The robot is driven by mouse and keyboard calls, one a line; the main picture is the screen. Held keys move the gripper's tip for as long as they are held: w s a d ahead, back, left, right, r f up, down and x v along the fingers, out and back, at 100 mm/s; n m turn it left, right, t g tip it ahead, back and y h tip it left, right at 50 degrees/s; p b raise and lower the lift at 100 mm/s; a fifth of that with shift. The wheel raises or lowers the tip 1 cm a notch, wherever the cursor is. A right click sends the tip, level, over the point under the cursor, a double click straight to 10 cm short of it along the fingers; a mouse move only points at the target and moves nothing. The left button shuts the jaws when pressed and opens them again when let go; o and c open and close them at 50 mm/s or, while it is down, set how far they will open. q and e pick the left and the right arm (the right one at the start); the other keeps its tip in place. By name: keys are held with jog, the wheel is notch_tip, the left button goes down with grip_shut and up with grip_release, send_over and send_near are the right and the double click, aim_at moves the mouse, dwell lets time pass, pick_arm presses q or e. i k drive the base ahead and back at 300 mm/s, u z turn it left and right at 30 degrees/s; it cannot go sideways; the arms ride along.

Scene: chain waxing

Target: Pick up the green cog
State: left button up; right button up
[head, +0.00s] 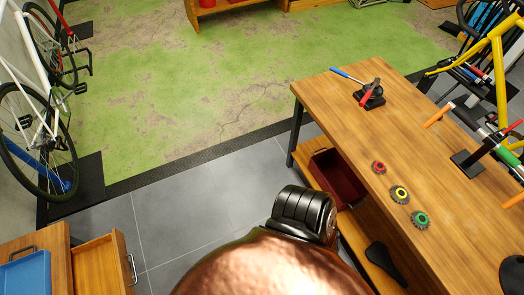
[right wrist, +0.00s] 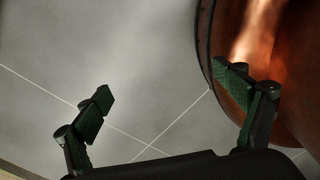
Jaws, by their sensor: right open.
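The green cog (head: 420,219) is a small dark toothed wheel with a green middle. It lies on the wooden workbench (head: 410,120) at the right of the head view, the nearest in a row of three cogs. My right gripper (right wrist: 170,105) shows in the right wrist view, with its two dark green fingers wide apart and nothing between them. It hangs over grey floor tiles, and no cog shows in that view. Neither gripper's fingers show in the head view. My left gripper is not in view.
A yellow cog (head: 399,194) and a red cog (head: 378,167) lie behind the green one. A red-handled tool (head: 367,95) stands farther back. A yellow bike frame (head: 480,50) is at the right. A dark red bin (head: 335,177) and black saddle (head: 384,262) sit below the top.

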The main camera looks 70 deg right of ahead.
aim_at(420, 218)
jog(key=z, duration=2.45)
jog(key=i, duration=1.5)
jog(key=z, duration=1.7)
